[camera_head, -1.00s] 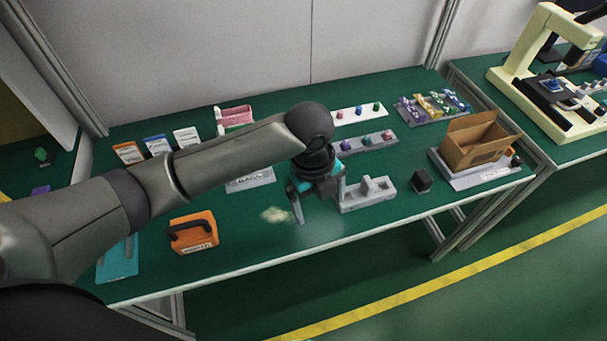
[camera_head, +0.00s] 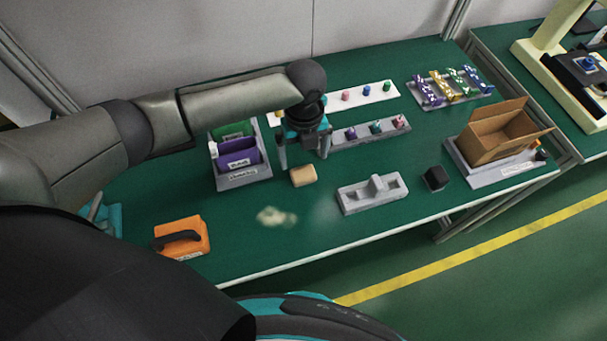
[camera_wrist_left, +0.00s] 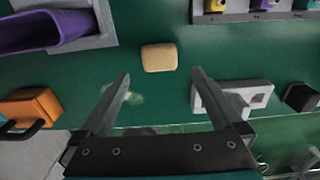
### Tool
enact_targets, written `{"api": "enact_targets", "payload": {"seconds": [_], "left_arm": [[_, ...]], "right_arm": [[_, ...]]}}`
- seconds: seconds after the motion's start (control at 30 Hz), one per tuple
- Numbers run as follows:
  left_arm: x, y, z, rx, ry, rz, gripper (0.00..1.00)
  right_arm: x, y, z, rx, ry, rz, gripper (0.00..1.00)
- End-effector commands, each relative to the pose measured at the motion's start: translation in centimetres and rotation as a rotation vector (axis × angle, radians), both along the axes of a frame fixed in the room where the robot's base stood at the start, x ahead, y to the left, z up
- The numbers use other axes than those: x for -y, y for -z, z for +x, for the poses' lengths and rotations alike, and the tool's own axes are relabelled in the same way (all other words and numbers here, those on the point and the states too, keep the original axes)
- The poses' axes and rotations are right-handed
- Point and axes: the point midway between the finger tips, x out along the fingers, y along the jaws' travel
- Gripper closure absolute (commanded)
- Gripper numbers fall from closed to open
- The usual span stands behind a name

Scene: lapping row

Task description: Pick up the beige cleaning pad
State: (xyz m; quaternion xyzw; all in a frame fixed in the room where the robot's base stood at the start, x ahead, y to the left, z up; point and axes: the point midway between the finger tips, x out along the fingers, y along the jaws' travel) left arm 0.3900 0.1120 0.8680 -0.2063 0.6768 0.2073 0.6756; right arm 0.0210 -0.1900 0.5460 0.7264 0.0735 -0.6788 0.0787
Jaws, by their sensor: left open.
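The beige cleaning pad (camera_head: 303,175) is a small rounded block lying on the green bench top. In the left wrist view the pad (camera_wrist_left: 159,57) lies beyond the fingertips, roughly centred between them. My left gripper (camera_head: 304,155) is open and empty, above the bench and close to the pad in the head view. Its two fingers (camera_wrist_left: 160,75) stand apart in the left wrist view, with nothing between them. My right gripper is in neither view.
A grey bin holder (camera_head: 243,180) with purple and green bins stands left of the pad. A grey fixture (camera_head: 360,201) and black block (camera_head: 436,178) lie to the right. An orange case (camera_head: 182,238) sits front left, near a pale smear (camera_head: 277,217). A cardboard box (camera_head: 492,143) stands far right.

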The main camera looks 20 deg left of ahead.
Motion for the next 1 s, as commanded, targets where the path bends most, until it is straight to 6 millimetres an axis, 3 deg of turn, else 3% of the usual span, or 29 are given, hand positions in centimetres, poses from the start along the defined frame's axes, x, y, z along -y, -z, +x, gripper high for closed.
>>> {"api": "enact_targets", "payload": {"seconds": [0.1, 0.27, 0.6, 0.87, 1.0], "left_arm": [[0.0, 1.5, 0.0, 0.000, -0.001, 0.000, 0.00], [0.0, 2.4, 0.0, 0.001, -0.001, -0.002, 0.00], [-0.1, 6.9, -0.2, 0.000, -0.001, 0.000, 0.00], [-0.1, 7.1, -0.1, 0.001, 0.001, 0.000, 0.00], [-0.1, 7.1, -0.1, 0.001, 0.000, 0.000, 0.14]], "right_arm": [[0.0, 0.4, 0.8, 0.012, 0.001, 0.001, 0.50], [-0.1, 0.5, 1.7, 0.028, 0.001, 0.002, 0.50], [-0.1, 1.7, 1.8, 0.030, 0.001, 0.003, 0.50], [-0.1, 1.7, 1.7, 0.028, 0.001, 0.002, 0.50], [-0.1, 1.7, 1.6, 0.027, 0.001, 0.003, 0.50]]}}
